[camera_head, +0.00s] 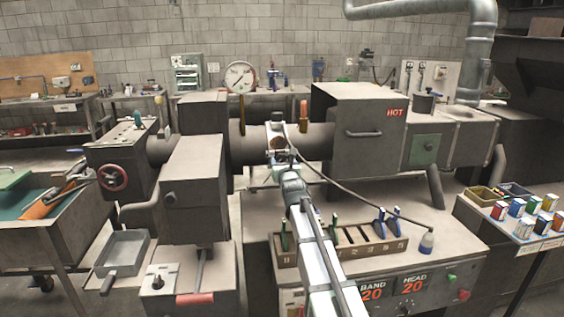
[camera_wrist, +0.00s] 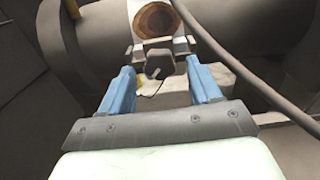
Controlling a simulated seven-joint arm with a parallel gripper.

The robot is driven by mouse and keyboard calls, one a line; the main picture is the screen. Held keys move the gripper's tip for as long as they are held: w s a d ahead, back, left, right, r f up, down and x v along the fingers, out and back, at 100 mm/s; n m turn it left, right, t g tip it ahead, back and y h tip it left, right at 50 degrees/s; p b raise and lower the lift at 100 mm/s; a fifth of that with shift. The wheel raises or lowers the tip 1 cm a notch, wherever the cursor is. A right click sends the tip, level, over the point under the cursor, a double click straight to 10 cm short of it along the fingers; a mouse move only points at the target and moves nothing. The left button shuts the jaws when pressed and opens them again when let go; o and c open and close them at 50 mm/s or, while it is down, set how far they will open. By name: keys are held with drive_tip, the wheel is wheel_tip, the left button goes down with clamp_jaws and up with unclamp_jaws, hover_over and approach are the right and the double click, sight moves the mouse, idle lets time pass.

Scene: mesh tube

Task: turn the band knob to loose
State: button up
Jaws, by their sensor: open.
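A round brown knob-like disc (camera_wrist: 157,20) sits on a pale band around the grey tube, just beyond my fingertips in the wrist view. It also shows on the tube in the head view (camera_head: 277,143). I take it for the band knob, but no loose marking is readable. My gripper (camera_wrist: 160,50) is open, with blue fingers spread left and right below the disc. A grey angular piece (camera_wrist: 158,62) shows between the fingers. In the head view my gripper (camera_head: 281,158) is small and partly blended with the tube; contact with the disc cannot be told.
The HOT box (camera_head: 360,130) stands right of the disc, and a dark cable runs down on the right. The BAND display (camera_head: 372,293) reads 20. A gauge (camera_head: 240,77) stands behind.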

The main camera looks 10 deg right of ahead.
drive_tip(key=s, duration=1.1)
drive_tip(key=shift+s, duration=0.4)
